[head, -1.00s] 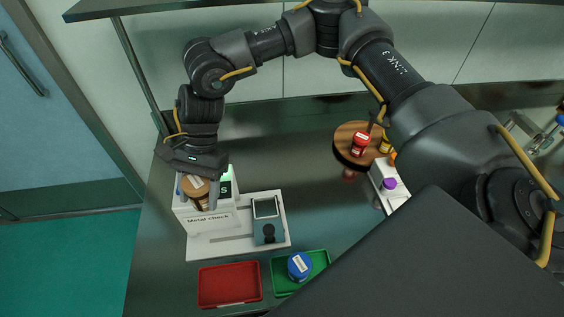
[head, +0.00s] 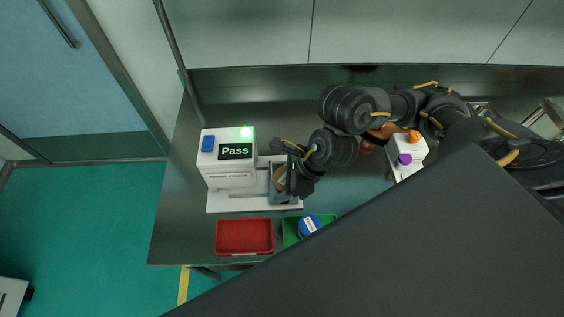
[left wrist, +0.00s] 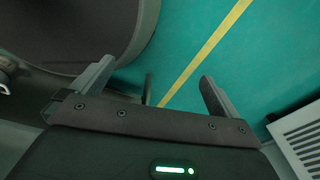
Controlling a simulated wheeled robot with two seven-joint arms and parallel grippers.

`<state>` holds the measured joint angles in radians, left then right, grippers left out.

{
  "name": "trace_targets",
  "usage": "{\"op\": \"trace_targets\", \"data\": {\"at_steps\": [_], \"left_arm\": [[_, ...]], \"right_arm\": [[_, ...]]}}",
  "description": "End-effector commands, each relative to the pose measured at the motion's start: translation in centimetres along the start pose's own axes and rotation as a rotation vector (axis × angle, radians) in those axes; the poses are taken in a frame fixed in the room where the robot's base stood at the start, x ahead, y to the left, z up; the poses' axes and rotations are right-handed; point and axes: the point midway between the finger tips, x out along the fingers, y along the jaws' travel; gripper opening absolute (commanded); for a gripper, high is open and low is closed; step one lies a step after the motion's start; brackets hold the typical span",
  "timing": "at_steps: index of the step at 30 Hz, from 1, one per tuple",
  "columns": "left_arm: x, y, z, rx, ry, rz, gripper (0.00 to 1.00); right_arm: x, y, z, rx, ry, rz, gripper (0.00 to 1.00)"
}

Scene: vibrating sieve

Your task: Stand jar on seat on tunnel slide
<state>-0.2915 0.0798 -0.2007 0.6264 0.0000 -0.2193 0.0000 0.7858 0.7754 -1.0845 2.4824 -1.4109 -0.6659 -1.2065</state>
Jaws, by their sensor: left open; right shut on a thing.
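My right gripper (head: 284,180) is shut on a jar with a brown lid (head: 281,178). It holds the jar over the blue-grey slide (head: 276,194) on the white base board (head: 235,202), right of the white metal-check tunnel (head: 229,172). The gripper and jar hide most of the slide and its seat, so I cannot tell whether the jar touches the seat. The tunnel's display reads "Pass" and its green lamp is lit. My left gripper (left wrist: 157,72) is open and empty in the left wrist view, above the green floor.
A red tray (head: 244,237) is empty at the table's front. Right of it, a green tray (head: 291,232) holds a blue-lidded jar (head: 309,225). A white stand (head: 409,171) with orange and purple knobs is at the right. A blue button (head: 207,144) tops the tunnel.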

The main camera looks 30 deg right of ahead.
Motion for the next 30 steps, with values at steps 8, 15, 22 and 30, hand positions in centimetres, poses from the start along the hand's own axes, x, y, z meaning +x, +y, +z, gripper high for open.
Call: {"op": "trace_targets", "data": {"at_steps": [8, 15, 22, 30], "left_arm": [[-0.1, 0.2, 1.3, -0.001, -0.019, 0.002, 1.0], [2.5, 0.2, 1.6, -0.001, -0.019, 0.002, 1.0], [3.5, 0.2, 1.5, -0.001, -0.017, 0.001, 1.0], [4.3, 0.2, 1.5, -0.001, -0.016, 0.001, 1.0]], "right_arm": [[-0.5, -0.6, -0.9, 0.072, 0.0, -0.042, 0.29], [1.9, -4.3, -1.4, 0.082, 0.003, -0.04, 0.29], [5.0, -9.9, -1.8, 0.082, 0.002, -0.034, 0.29], [8.5, -13.1, -3.0, 0.074, 0.0, -0.037, 0.29]]}}
